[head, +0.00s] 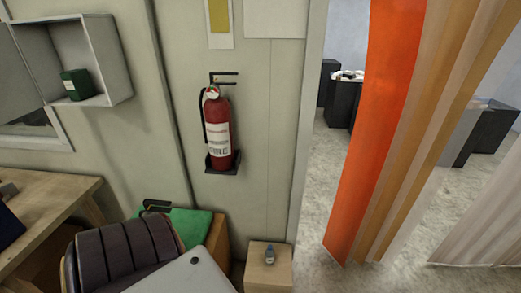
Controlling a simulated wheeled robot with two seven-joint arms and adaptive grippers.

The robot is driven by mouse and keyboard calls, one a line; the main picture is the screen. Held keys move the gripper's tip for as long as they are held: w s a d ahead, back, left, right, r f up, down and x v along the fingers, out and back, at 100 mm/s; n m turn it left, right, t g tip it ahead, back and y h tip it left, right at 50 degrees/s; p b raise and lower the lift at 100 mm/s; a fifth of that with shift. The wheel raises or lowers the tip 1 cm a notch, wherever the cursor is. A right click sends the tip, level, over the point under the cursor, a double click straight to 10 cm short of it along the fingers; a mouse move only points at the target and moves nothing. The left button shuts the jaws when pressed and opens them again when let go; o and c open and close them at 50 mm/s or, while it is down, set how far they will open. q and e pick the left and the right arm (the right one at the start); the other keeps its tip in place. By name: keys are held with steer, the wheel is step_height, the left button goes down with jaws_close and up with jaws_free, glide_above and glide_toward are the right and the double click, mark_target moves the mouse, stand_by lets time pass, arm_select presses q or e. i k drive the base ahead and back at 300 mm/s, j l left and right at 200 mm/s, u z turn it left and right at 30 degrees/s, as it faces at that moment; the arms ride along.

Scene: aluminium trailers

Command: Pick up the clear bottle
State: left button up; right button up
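A small clear bottle (270,255) stands upright on top of a small wooden box or stool (258,275) at the bottom middle of the head view. The bottle looks bluish and is too small to show details. Neither of my grippers is in view, and nothing is seen touching the bottle.
A wooden table (50,215) is at the left, below a wall shelf (108,45) holding a green box (77,84). A dark padded seat (120,250) is left of the bottle. A fire extinguisher (217,130) hangs above. An orange curtain (375,110) hangs right, beside clear floor.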

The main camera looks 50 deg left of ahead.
mark_target(269, 252)
steer(key=i+u, duration=0.35)
steer(key=i+l+u, duration=0.3)
steer(key=i+u, duration=0.15)
steer(key=u, duration=0.2)
